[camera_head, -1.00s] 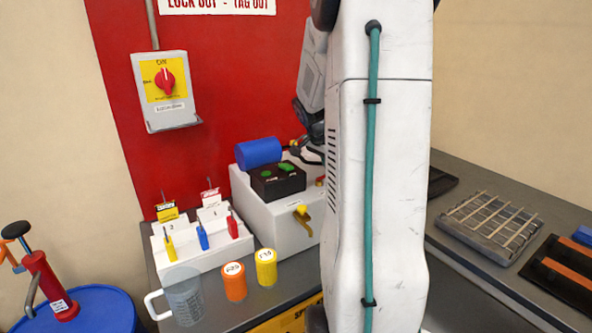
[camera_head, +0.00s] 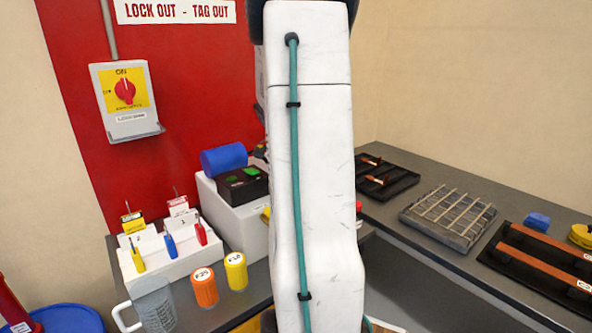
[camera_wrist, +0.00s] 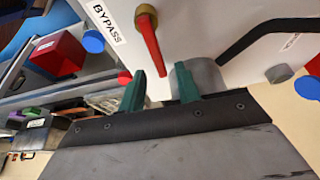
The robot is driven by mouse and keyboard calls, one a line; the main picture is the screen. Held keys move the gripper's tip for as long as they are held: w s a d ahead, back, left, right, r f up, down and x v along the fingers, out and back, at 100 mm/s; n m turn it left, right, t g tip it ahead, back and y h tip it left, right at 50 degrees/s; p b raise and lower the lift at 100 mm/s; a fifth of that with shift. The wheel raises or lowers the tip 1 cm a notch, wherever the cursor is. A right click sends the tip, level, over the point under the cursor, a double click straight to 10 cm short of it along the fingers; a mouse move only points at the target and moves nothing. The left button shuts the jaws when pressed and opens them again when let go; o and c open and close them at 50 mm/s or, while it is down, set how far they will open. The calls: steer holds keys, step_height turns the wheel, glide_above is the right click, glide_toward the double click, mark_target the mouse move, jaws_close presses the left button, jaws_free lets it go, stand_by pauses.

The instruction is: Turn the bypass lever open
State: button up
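The bypass lever (camera_wrist: 151,46) is a red bar on a brass-coloured hub (camera_wrist: 146,17), beside a label reading BYPASS (camera_wrist: 106,22) on a pale panel in the wrist view. My gripper (camera_wrist: 160,77) has two green fingers, spread apart. The free end of the lever appears between the two fingertips in the picture, with a gap on each side. I cannot tell how deep it lies between them. In the head view my arm hides the gripper, and I cannot make out the bypass lever there.
A black bent handle (camera_wrist: 268,33) and a grey cylinder (camera_wrist: 205,77) are close to the right finger. The white machine (camera_head: 238,226), padlock stand (camera_head: 185,255), orange cup (camera_head: 204,287) and yellow cup (camera_head: 236,271) are left of my arm. A wire rack (camera_head: 448,216) lies right.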

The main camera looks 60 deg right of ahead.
steer(key=shift+w+a, duration=0.1)
steer(key=shift+w, duration=0.05)
steer(key=v, duration=0.7)
steer(key=shift+a+r, duration=0.1)
steer(key=shift+r, duration=0.25)
stand_by(0.3)
steer(key=shift+n, duration=0.5)
steer(key=s+a+n+t+y, duration=0.1)
steer(key=a+n, duration=0.6)
steer(key=a, duration=0.8)
steer(key=s+a+n+t+y, duration=0.1)
steer(key=s+a+n, duration=0.3)
steer(key=a+n, duration=0.4)
steer(key=s+a+n+t+y, duration=0.1)
steer(key=a+n, duration=0.6)
steer(key=a, duration=1.5)
steer(key=shift+s+a+r+y, duration=0.2)
steer(key=shift+s+y, duration=0.3)
steer(key=shift+s, duration=0.7)
